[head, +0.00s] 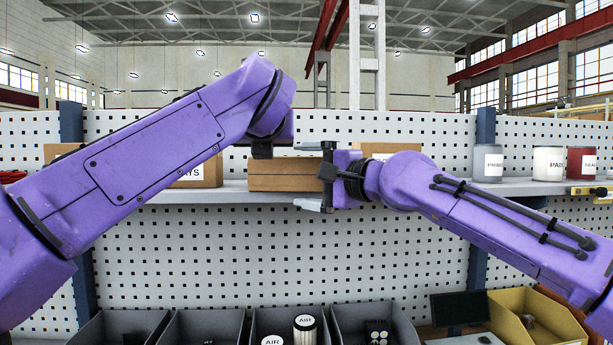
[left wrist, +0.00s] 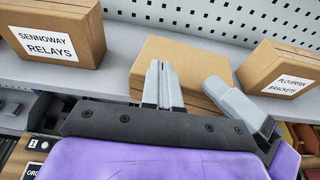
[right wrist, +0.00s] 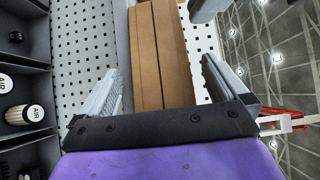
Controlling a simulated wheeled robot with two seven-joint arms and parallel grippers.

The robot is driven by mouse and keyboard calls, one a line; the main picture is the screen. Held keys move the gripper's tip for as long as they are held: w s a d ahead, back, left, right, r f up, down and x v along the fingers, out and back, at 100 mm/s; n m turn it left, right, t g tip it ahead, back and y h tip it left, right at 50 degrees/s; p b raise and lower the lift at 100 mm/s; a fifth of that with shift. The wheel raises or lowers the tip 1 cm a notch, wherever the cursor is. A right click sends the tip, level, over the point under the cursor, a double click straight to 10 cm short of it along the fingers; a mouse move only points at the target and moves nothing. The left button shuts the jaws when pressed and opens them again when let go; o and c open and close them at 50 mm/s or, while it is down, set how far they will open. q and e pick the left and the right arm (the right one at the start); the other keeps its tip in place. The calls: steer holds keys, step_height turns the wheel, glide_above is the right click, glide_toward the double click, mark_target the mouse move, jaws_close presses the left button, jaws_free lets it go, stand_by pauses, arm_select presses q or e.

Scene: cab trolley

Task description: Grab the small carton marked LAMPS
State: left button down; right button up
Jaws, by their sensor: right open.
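No LAMPS marking is readable. A plain brown carton (head: 285,176) sits mid-shelf, its label face hidden or out of sight; it also shows in the left wrist view (left wrist: 190,62) and the right wrist view (right wrist: 160,55). My right gripper (head: 309,176) is open at the carton's right end, one finger above and one below its level. In the right wrist view the fingers (right wrist: 160,88) flank the carton, with gaps visible. My left gripper (left wrist: 190,85) is open and empty in front of the same carton; in the head view my left arm mostly hides it.
A SENNOWAY RELAYS carton (left wrist: 55,35) stands left and a BRACKETS carton (left wrist: 285,70) right on the same shelf (head: 225,192). Jars (head: 548,163) stand farther right. Grey bins (head: 195,325) lie below. A pegboard (head: 250,245) backs the shelf.

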steer(key=shift+w+a, duration=0.1)
steer(key=shift+a, duration=0.05)
steer(key=shift+c, duration=0.3)
steer(key=c, duration=1.2)
arm_select(q)
steer(key=shift+r, duration=0.6)
arm_select(e)
steer(key=shift+c, duration=0.2)
arm_select(q)
steer(key=v, duration=1.2)
